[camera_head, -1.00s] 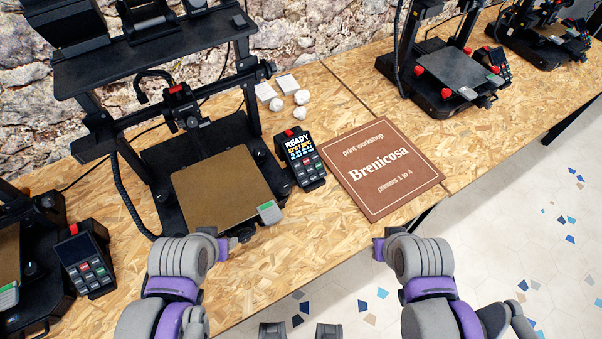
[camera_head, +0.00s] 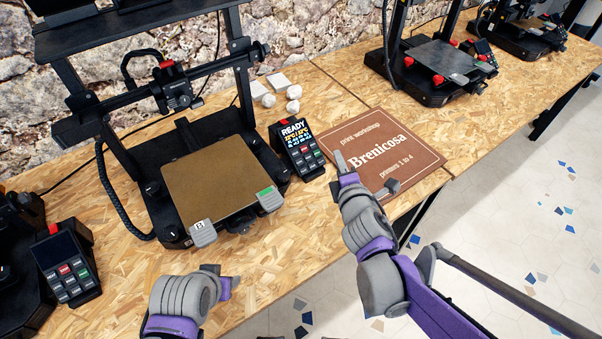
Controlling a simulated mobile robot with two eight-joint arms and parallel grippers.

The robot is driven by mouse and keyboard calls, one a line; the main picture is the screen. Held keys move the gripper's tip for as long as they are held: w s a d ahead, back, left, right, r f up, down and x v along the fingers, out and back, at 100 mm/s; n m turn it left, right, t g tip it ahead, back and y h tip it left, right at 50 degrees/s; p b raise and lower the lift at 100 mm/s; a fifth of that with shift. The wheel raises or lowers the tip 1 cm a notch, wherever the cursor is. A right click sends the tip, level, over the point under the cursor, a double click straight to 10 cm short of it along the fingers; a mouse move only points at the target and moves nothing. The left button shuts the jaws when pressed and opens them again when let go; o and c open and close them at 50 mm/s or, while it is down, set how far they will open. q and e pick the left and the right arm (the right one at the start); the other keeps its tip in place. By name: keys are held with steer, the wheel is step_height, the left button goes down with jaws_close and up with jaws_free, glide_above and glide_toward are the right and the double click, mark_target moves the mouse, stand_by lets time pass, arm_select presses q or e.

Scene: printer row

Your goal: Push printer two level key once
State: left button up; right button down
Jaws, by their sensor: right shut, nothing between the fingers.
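The printer in the middle (camera_head: 265,215) has a bronze bed (camera_head: 210,180); it is the second from the left in view. Its keypad panel (camera_head: 298,148) stands at its right, with a lit screen reading READY and small red, grey and green keys. The key labels are too small to read. My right gripper (camera_head: 340,160) is shut and empty over the brown sign, right of the panel and apart from it. My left gripper (camera_head: 232,287) is low in front of the printer; its fingers are mostly hidden.
The brown Brenicosa sign (camera_head: 365,130) lies right of the panel. White lumps and blocks (camera_head: 292,91) lie behind the panel. Another printer's dark-screened panel (camera_head: 67,265) stands at the left. Two more printers (camera_head: 432,75) (camera_head: 520,38) stand at the back right. The table's front edge is near.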

mark_target(299, 162)
arm_select(q)
step_height(299, 162, down, 2)
steer(key=shift+b, duration=0.55)
steer(key=shift+s, duration=0.1)
arm_select(e)
steer(key=a+n+y, duration=0.1)
steer(key=a+f+n, duration=0.1)
steer(key=a+n, duration=0.1)
steer(key=w+a+n+y, duration=0.1)
steer(key=a+n, duration=0.1)
steer(key=shift+w+a+f+t+y, duration=0.1)
steer(key=shift+a+f+t+y, duration=0.05)
steer(key=shift+f+t+y, duration=0.2)
steer(key=shift+f, duration=0.1)
arm_select(q)
step_height(299, 162, up, 2)
steer(key=shift+r+p, duration=0.1)
steer(key=shift+p, duration=0.85)
steer(key=shift+r+p, duration=0.35)
steer(key=shift+p, duration=0.05)
arm_select(e)
steer(key=shift+w+a+f, duration=0.5)
steer(key=shift+w+f, duration=0.25)
steer(key=shift+f, duration=0.4)
steer(key=shift+w+a+f, duration=0.55)
steer(key=shift+w+f, duration=0.2)
steer(key=shift+f, duration=0.4)
steer(key=shift+w+a+f, duration=0.5)
steer(key=shift+w+f, duration=0.25)
steer(key=shift+f, duration=0.4)
